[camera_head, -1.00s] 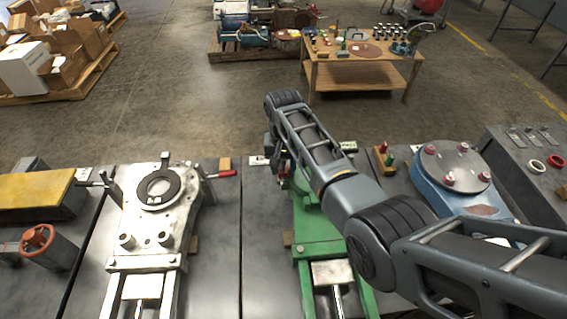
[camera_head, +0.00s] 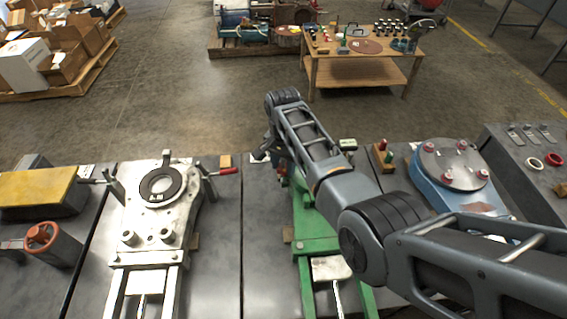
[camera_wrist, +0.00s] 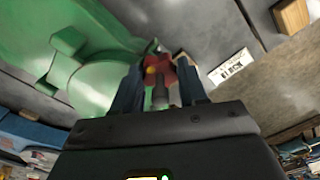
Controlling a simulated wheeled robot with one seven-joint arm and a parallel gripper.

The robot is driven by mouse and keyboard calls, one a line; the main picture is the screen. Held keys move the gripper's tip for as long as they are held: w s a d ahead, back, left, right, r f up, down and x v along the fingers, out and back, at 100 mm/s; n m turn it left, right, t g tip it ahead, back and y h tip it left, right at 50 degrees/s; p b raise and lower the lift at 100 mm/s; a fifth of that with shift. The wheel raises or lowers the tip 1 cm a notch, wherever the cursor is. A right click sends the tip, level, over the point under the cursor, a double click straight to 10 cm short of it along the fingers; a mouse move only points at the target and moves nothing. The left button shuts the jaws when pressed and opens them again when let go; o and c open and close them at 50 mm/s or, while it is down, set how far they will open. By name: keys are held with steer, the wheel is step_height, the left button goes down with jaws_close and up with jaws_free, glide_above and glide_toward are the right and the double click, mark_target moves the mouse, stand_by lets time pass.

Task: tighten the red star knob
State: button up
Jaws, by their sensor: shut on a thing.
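In the head view the green fixture (camera_head: 316,245) stands on the bench under my arm. My arm reaches over it, and the gripper end is at the fixture's far end. The knob is mostly hidden there behind my arm.
A silver fixture (camera_head: 150,225) with a red-handled clamp stands to the left. A blue fixture (camera_head: 428,185) with a round plate and red knobs stands to the right.

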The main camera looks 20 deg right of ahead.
steer(key=o, duration=1.1)
steer(key=shift+c, duration=0.2)
steer(key=shift+r, duration=0.1)
steer(key=shift+r, duration=3.8)
